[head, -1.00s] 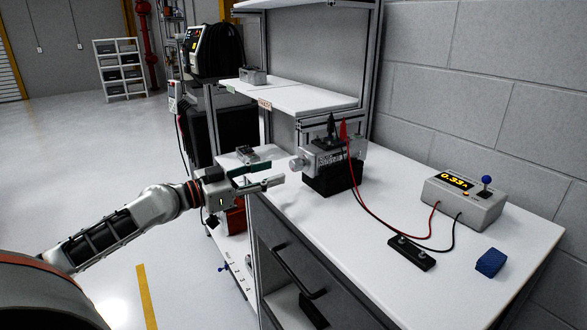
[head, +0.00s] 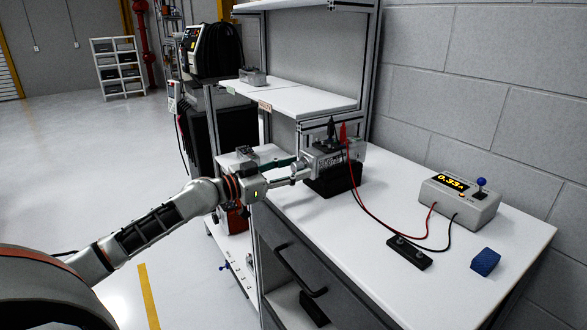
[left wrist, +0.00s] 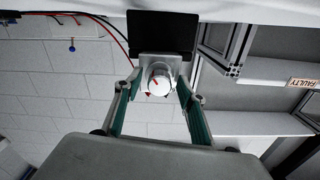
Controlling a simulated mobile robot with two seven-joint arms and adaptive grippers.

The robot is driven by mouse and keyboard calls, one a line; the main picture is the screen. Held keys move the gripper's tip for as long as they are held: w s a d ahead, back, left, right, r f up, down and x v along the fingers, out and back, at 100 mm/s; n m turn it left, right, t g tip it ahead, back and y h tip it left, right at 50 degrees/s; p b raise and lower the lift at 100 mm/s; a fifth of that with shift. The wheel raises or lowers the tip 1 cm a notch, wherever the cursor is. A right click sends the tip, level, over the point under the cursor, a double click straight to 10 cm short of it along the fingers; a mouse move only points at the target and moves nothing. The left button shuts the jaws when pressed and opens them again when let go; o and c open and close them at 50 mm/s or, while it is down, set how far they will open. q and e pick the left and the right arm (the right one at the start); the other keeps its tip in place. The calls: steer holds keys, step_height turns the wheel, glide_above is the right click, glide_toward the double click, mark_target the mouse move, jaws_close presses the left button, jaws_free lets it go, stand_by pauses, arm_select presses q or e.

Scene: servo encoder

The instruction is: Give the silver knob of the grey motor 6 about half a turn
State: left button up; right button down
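The grey motor (head: 350,154) sits on a black block (head: 338,181) on the bench. In the left wrist view the motor (left wrist: 172,62) faces me, with its round silver knob (left wrist: 160,79) at the middle, carrying a red mark toward its upper left. My left gripper (head: 301,168) points at the motor's knob side. In the left wrist view its two teal fingers (left wrist: 158,84) are spread, one on each side of the knob, with gaps visible between fingers and knob. In the head view the knob is mostly hidden by the fingers. My right gripper is not in view.
Red and black leads run from the motor to a meter box (head: 459,200) with a lit display and a blue-topped lever. A black terminal strip (head: 409,253) and a blue block (head: 485,262) lie on the bench. Shelves (head: 305,97) stand behind the motor.

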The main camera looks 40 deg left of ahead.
arm_select(q)
steer(key=c, duration=1.1)
steer(key=shift+c, duration=0.2)
steer(key=shift+n, duration=0.3)
